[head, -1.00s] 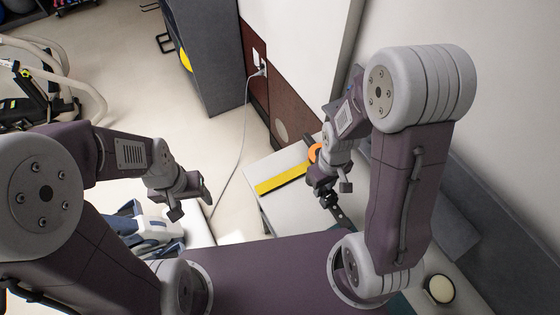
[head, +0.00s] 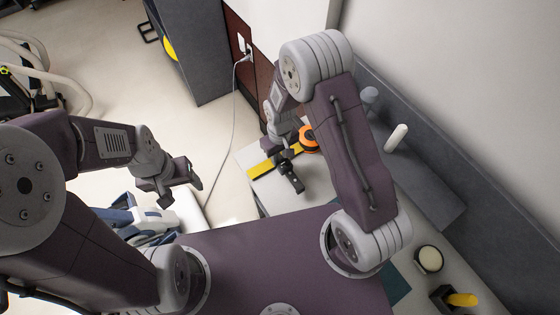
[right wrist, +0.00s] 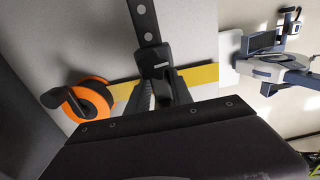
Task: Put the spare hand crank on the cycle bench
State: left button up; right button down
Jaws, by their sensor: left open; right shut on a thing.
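The hand crank, a black bar with holes (head: 292,180), is gripped at one end by my right gripper (head: 280,160). In the right wrist view the bar (right wrist: 146,22) points away from the jaws (right wrist: 158,82). It is over a light grey bench top (head: 318,178), with a yellow strip (head: 260,171) passing under the gripper; whether the bar touches the top is unclear. An orange disc with a black knob (right wrist: 90,103) lies on the bench beside the gripper, also in the head view (head: 310,138). My left gripper (head: 182,190) is open and empty, left of the bench.
A blue and white machine (head: 150,222) stands on the floor left of the bench. A grey cabinet (head: 205,60) and a cable (head: 233,115) are behind.

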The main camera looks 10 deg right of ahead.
aim_at(280, 158)
notch_tip(280, 158, down, 4)
jog(key=shift+w+d+r+p, duration=0.1)
jog(key=shift+p, duration=0.35)
jog(key=shift+w+f, duration=0.1)
jog(key=shift+f, duration=0.1)
jog(key=shift+s+f, duration=0.15)
jog(key=shift+s, duration=0.05)
jog(key=c, duration=1.1)
grip_release()
jog(key=shift+w, duration=0.1)
